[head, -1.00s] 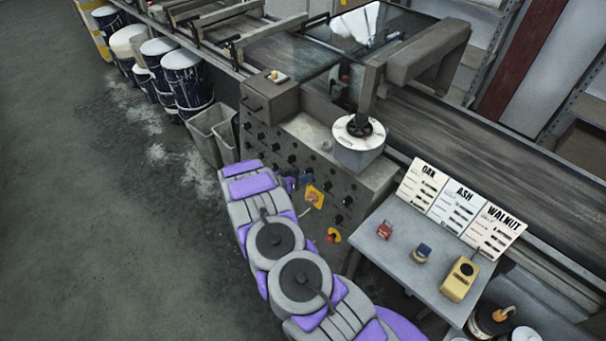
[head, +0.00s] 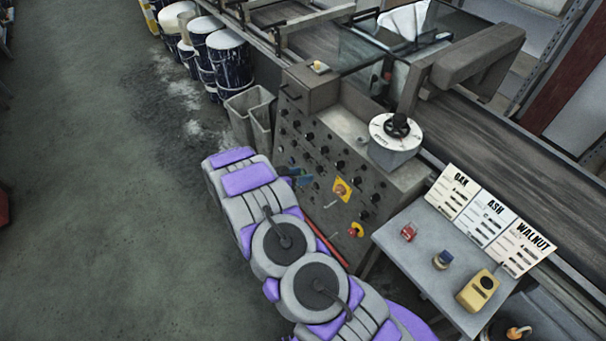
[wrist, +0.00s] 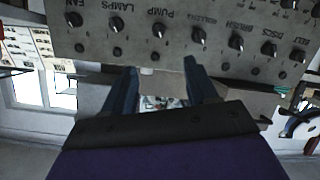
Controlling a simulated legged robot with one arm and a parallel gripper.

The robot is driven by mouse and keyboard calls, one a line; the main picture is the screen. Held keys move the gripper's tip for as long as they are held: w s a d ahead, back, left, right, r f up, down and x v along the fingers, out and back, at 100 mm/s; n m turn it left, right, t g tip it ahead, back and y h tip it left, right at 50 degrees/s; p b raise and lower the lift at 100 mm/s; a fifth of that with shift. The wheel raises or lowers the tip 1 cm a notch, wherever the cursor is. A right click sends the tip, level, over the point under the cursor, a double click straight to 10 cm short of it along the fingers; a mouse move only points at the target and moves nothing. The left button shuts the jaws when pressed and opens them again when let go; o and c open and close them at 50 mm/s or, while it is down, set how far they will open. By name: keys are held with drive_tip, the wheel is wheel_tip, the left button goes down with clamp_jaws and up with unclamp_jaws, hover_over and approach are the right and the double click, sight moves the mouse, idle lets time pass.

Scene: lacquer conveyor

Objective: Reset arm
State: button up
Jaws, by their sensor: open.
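My gripper shows in the wrist view (wrist: 158,95) with its two dark blue fingers spread apart and nothing between them. In the head view it is mostly hidden behind my arm; a small blue part of it (head: 297,177) shows by the front of the control panel. The grey control panel (head: 318,150) has several black knobs, a yellow-backed switch (head: 342,190) and a yellow and red button (head: 356,230). The wrist view shows the panel (wrist: 190,45) above the fingers, with labels such as FAN, LAMPS and PUMP. I cannot tell whether the fingers touch it.
A side table (head: 415,250) at right holds a red item (head: 408,232), a blue-topped item (head: 442,260), a yellow device (head: 478,291) and OAK, ASH and WALNUT cards. The floor at left is clear.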

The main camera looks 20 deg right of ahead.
idle(0.4)
drive_tip(key=w+a+r+n+t+y, duration=0.3)
drive_tip(key=w+a+r+t+y, duration=0.2)
drive_tip(key=w+a+r+y, duration=0.5)
drive_tip(key=s+a+r+n+g+y, duration=0.1)
drive_tip(key=s+a+r+n+y, duration=0.15)
drive_tip(key=s+a+r, duration=0.4)
drive_tip(key=s+a+r+n+y, duration=0.2)
drive_tip(key=a+r+y, duration=0.2)
drive_tip(key=r, duration=0.5)
drive_tip(key=s+d+r+n+g, duration=0.1)
drive_tip(key=s+r+n+g, duration=0.15)
drive_tip(key=s, duration=0.65)
drive_tip(key=s+d+r+n+g, duration=0.1)
drive_tip(key=s+r+g, duration=0.15)
drive_tip(key=s, duration=0.65)
drive_tip(key=s+d+g+h, duration=0.1)
drive_tip(key=s+d, duration=0.4)
drive_tip(key=s, duration=0.4)
drive_tip(key=s+d+g+h, duration=0.1)
drive_tip(key=s+d, duration=0.3)
drive_tip(key=s, duration=0.6)
drive_tip(key=s+d+g+h, duration=0.1)
drive_tip(key=s+d+g, duration=0.2)
drive_tip(key=s, duration=0.6)
drive_tip(key=d, duration=0.2)
drive_tip(key=shift+s+d+m+h, duration=0.2)
drive_tip(key=shift+d+m+h, duration=0.1)
drive_tip(key=shift+h, duration=0.05)
